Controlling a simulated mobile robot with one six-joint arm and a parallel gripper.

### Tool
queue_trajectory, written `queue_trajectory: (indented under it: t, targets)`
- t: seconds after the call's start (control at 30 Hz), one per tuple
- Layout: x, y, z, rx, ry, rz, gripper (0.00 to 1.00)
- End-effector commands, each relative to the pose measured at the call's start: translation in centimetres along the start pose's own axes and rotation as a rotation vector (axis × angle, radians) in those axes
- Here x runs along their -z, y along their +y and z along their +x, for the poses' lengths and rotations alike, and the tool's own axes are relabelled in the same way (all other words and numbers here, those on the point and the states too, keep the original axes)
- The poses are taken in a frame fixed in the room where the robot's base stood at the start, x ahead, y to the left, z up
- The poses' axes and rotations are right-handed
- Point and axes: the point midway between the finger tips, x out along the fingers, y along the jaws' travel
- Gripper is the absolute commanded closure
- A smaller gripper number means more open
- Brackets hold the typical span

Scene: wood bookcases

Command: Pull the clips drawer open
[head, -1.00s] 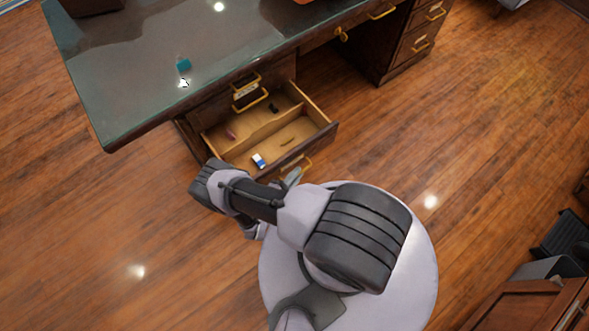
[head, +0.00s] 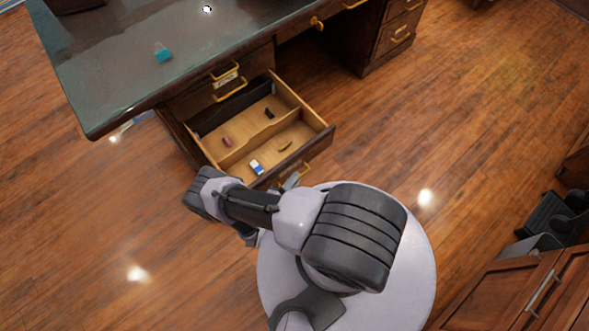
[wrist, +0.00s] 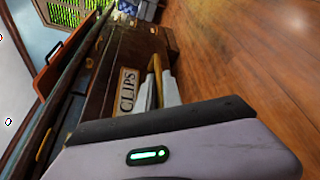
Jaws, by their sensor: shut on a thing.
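The clips drawer (head: 317,144) hangs well out of the dark wood desk in the head view, its inside showing a divider and a few small items. In the wrist view its dark front bears a CLIPS label (wrist: 127,90). A brass handle (wrist: 151,92) sits beside the label, between the fingers of my gripper (wrist: 162,86). My gripper is shut on this handle. In the head view my gripper (head: 294,179) is at the drawer front, partly hidden by my arm.
A blue-white eraser (head: 257,167) lies in the drawer's front compartment. A closed upper drawer (head: 222,91) is above it. The dark desktop (head: 130,75) holds a small teal block (head: 162,53). Wood floor (head: 90,220) is open at left. A cabinet (head: 510,295) stands at lower right.

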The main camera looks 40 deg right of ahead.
Motion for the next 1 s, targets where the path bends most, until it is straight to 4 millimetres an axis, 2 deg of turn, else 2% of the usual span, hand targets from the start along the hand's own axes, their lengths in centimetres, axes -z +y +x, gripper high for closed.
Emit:
queue_trajectory:
  t: [0.27,0.3,0.4,0.83,0.93,1.0]
  targets:
    - [0.0,0.0,0.0,0.000,0.000,0.000,1.00]
    - [0.0,0.0,0.0,0.000,0.000,0.000,0.84]
    - [0.0,0.0,0.0,0.000,0.000,0.000,0.69]
    - [0.0,0.1,-0.2,-0.001,0.001,0.000,0.69]
    - [0.1,0.2,-1.2,-0.003,0.004,-0.001,0.69]
    - [0.1,0.3,-2.6,-0.004,0.006,-0.001,0.69]
